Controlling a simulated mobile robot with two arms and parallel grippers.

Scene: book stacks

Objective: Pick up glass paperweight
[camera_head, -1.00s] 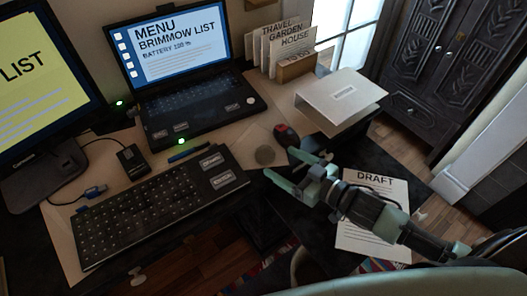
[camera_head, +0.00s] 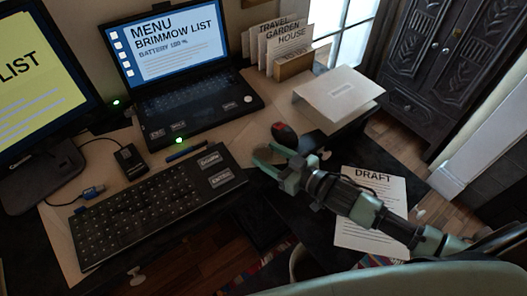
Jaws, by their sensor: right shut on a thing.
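The glass paperweight (camera_head: 265,156) is a small, dull grey round thing on the desk, mostly hidden by my right gripper. My right gripper (camera_head: 267,159) reaches in from the lower right, with its pale green fingers shut on the paperweight at either side. The paperweight seems to be at desk level; I cannot tell whether it is clear of the surface. My left gripper is not in view.
A red and black mouse (camera_head: 284,135) is just beyond my right gripper. A black keyboard (camera_head: 147,212) lies to its left, with a blue pen (camera_head: 187,151) behind.

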